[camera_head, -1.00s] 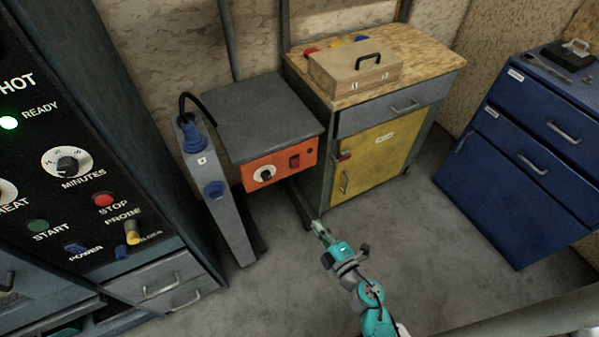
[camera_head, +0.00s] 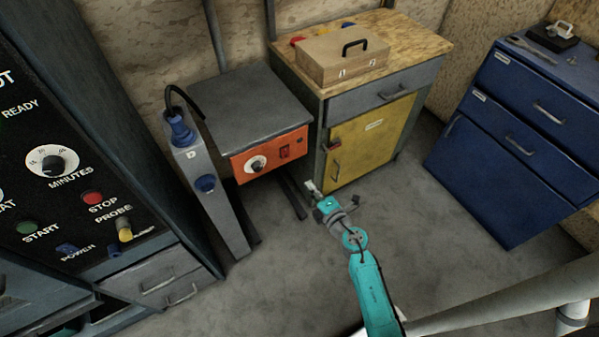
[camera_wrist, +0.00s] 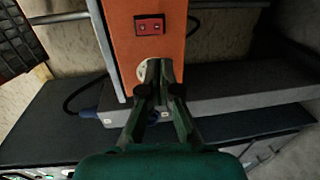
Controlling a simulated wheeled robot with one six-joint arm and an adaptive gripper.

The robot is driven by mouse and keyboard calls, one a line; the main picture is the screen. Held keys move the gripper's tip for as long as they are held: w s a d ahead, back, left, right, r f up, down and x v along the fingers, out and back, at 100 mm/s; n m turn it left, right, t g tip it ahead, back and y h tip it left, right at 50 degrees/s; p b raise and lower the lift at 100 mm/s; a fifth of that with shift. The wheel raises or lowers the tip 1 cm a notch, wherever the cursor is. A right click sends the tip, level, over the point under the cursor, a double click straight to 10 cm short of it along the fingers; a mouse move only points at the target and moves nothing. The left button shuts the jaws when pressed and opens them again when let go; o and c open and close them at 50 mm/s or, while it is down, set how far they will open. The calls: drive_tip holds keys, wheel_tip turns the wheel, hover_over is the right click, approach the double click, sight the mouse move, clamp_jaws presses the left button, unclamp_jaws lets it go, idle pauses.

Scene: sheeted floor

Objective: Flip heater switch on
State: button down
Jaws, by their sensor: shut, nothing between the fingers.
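The heater appears to be the grey-topped box with an orange front panel (camera_head: 272,157), left of the yellow-doored cabinet. The panel carries a red switch (camera_head: 284,152) and a dial (camera_head: 256,164). In the wrist view the red switch (camera_wrist: 149,25) is near the top on the orange panel (camera_wrist: 122,28). My gripper (camera_head: 311,186) is shut and empty, to the lower right of the panel. In the wrist view my gripper (camera_wrist: 158,66) shows below the switch and hides part of the dial. Contact with the panel cannot be told. The switch's position is too small to read.
A grey post-like unit (camera_head: 218,205) with blue plugs stands left of the heater. The yellow-doored cabinet (camera_head: 370,140) stands right of it, with a wooden case (camera_head: 330,64) on top. A black control panel (camera_head: 60,130) is at left, blue drawers (camera_head: 520,140) at right. The floor between is open.

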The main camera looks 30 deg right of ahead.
sight(286, 157)
drive_tip(key=w, duration=0.4)
drive_tip(key=w+f, duration=0.1)
drive_tip(key=w, duration=0.8)
drive_tip(key=shift+w+f, duration=0.15)
drive_tip(key=shift+f, duration=0.2)
